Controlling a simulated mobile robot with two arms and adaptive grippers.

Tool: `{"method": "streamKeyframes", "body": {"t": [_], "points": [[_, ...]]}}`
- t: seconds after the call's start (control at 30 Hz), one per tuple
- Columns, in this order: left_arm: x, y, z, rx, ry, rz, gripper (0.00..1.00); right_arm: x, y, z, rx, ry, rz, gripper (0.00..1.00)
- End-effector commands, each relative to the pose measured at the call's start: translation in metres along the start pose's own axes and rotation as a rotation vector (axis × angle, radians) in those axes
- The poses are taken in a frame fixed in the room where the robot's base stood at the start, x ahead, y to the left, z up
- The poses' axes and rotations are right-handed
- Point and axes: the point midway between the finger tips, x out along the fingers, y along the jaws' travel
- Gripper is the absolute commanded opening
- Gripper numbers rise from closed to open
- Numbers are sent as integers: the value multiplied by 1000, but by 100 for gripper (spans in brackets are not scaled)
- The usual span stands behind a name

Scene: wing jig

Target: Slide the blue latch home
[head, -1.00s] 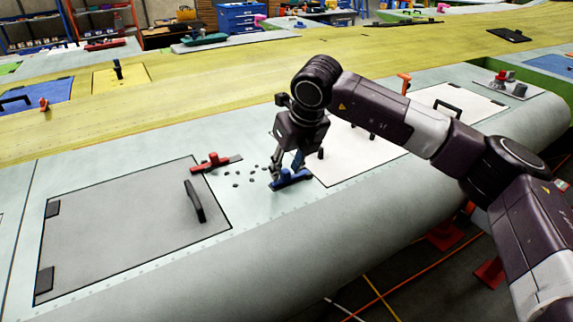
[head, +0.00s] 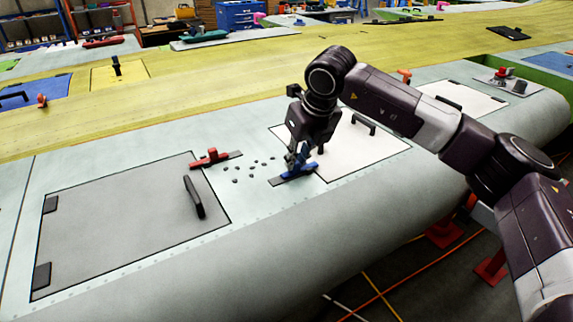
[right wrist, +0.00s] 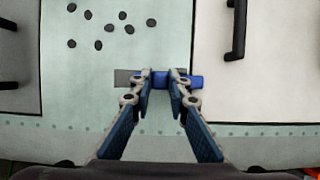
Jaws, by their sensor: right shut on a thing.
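The blue latch (head: 301,172) sits on its grey track plate (head: 277,182) beside the white panel (head: 355,165). My right gripper (head: 300,163) points down and is shut on the latch. In the right wrist view, the two fingertips (right wrist: 160,76) stand on either side of the latch's raised part. The blue bar (right wrist: 197,82) shows right of the fingers and reaches slightly over the white panel's edge. Bare grey plate (right wrist: 123,78) shows left of them. The fingers hide part of the latch. My left gripper is not in view.
A red latch (head: 210,157) lies by the grey panel (head: 125,230), which has a black handle (head: 194,197). Several small dark fasteners (head: 236,180) are scattered on the skin left of the blue latch. A black handle (right wrist: 238,30) stands on the white panel.

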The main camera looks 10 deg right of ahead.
Motion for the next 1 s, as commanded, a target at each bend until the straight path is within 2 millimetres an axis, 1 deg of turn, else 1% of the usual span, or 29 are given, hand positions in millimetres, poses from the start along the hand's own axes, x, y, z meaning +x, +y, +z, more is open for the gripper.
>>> {"method": "streamKeyframes", "body": {"t": [0.03, 0.1, 0.37, 0.4, 0.53, 0.83, 0.93, 1.0], "points": [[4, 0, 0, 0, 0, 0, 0, 1, -6, 0, 4, -3, 0, 0], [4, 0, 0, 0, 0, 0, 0, 0, -10, 0, 2, -3, 1, 0], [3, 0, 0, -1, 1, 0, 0, -2, -12, 1, 2, -3, -3, 0], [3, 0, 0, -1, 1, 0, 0, -2, -12, 1, 3, -4, -3, 20], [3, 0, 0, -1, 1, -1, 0, -2, -12, 1, 2, -3, -2, 33], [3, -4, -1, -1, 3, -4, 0, -3, -10, 1, 0, -3, 2, 33], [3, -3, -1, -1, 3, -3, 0, -12, -10, 2, 0, -5, 2, 33], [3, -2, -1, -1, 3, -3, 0, -23, -10, 1, 0, -6, 1, 33]]}}
